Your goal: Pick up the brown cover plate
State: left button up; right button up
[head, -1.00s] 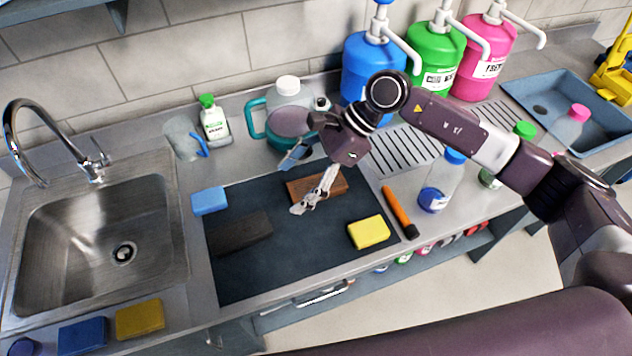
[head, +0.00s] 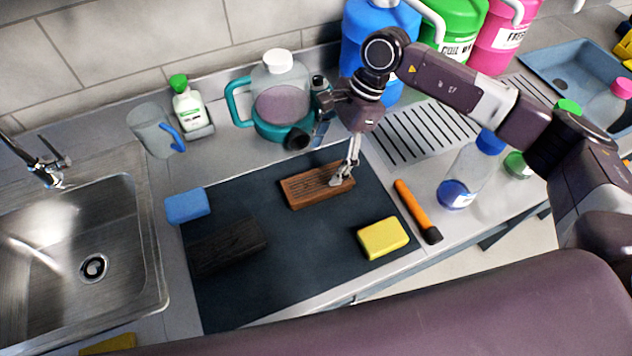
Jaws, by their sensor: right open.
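The brown cover plate (head: 306,189) lies flat on the dark mat (head: 300,250), toward its back edge, in the head view. It is a reddish-brown slab with lines along its top. My right gripper (head: 342,182) points down at the plate's right end, with its fingertips over or beside that end. Its fingers are open and hold nothing that I can see. I cannot tell whether the fingertips touch the plate. The gripper hides part of the plate's right end. My left gripper is not in view.
A black block (head: 228,247), a blue sponge (head: 188,205) and a yellow sponge (head: 383,238) lie around the plate. An orange-handled tool (head: 411,203) lies right of the mat. A jug (head: 281,100) stands behind; a sink (head: 85,255) is at left.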

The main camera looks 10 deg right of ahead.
aim_at(317, 181)
jog(key=shift+s+a+f, duration=0.15)
jog(key=shift+a+f, duration=0.1)
jog(key=shift+f, duration=0.15)
jog(key=shift+s+a+f+p, duration=0.2)
jog(key=shift+f+p, duration=0.1)
jog(key=shift+p, duration=0.15)
jog(key=p+x, duration=0.1)
jog(key=x, duration=0.1)
jog(key=p+x, duration=0.1)
jog(key=x, duration=0.1)
jog(key=shift+s+d+f+p, duration=0.1)
jog(key=shift+s+f+p, duration=0.05)
jog(key=shift+s+p, duration=0.25)
jog(key=shift+f, duration=0.45)
jog(key=shift+r, duration=0.1)
jog(key=c, duration=1.5)
jog(key=shift+o, duration=0.2)
